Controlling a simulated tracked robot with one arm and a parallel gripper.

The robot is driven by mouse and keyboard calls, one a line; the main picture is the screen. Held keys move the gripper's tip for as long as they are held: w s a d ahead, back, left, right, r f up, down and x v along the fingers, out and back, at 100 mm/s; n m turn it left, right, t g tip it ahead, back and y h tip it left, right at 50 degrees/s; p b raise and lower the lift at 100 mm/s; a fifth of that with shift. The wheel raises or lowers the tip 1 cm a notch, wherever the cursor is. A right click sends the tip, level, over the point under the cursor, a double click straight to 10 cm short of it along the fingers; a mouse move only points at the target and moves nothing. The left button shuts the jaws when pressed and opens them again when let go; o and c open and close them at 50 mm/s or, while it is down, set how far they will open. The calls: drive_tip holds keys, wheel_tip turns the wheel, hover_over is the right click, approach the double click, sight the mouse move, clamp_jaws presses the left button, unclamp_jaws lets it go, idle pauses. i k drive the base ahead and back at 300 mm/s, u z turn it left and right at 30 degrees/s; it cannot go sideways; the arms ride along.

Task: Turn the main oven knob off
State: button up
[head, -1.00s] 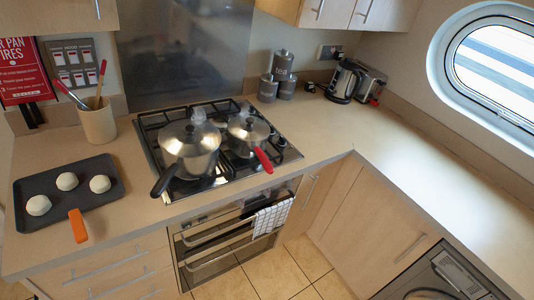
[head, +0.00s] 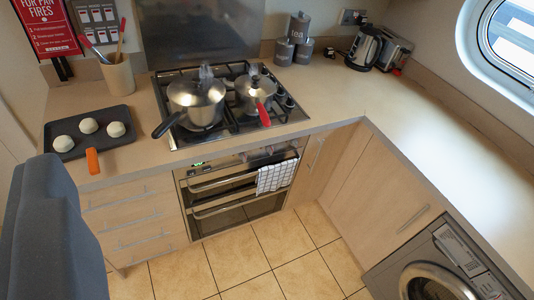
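The built-in oven (head: 232,193) is under the counter in the middle of the head view, with two door handles and dark glass. Its control panel (head: 226,162) runs just below the counter edge, with a small green lit display (head: 198,164) at its left end. Small knobs show along the panel, but they are too small to tell which is the main one or how it is turned. A checked towel (head: 276,176) hangs over the upper handle and covers part of the oven's right side. My gripper's fingers do not show.
Two steel pans (head: 197,100) stand on the gas hob (head: 236,122) above the oven. A dark grey shape, likely my arm, fills the lower left. The tiled floor (head: 280,240) is clear.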

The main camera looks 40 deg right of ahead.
sight(294, 142)
drive_tip(key=z, duration=0.8)
drive_tip(key=i, duration=1.05)
drive_tip(key=z, duration=1.5)
drive_tip(key=k, duration=1.3)
drive_tip(key=u, duration=0.65)
